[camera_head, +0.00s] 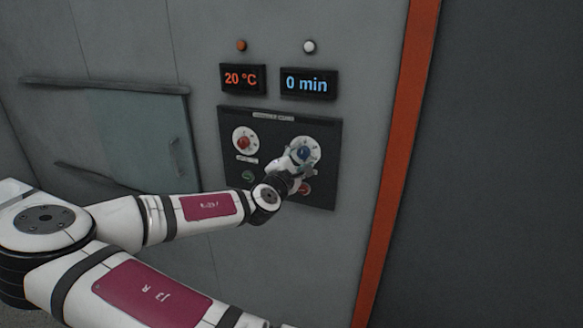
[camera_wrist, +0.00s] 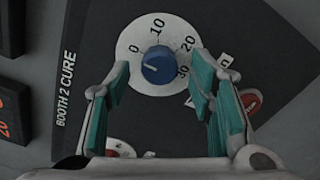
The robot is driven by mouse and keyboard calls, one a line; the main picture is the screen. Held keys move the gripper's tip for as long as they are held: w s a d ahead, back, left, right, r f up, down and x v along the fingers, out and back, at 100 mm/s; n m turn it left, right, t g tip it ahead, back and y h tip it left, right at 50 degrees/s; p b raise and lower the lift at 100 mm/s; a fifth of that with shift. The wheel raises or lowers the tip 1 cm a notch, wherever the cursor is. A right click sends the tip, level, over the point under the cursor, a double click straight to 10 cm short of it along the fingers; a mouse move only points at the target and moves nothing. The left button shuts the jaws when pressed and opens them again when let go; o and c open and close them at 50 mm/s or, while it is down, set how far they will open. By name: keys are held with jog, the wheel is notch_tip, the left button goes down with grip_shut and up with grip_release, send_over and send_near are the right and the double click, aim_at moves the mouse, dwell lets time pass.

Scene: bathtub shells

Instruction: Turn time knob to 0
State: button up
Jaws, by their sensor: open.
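The time knob (camera_wrist: 158,66) is blue and sits on a white round dial marked 0, 10, 20 and 30. Its pale pointer mark faces the left side, toward the 0. In the head view the knob (camera_head: 304,152) is partly covered by my gripper (camera_head: 300,160). The time display (camera_head: 307,84) above reads "0 min" in blue. In the wrist view my gripper (camera_wrist: 160,72) is open, with one teal-padded finger on each side of the knob. Gaps show between the pads and the knob; I cannot tell how far the tips stand from the panel.
A red knob (camera_head: 243,142) on a second white dial is left of the time knob. A green button (camera_head: 248,176) and a red button (camera_head: 304,188) sit below. The temperature display (camera_head: 242,79) reads 20 °C. An orange edge strip (camera_head: 398,150) runs right of the panel.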

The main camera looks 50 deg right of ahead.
jog(key=v, duration=1)
jog(key=shift+s+a, duration=0.15)
jog(key=shift+a, duration=0.2)
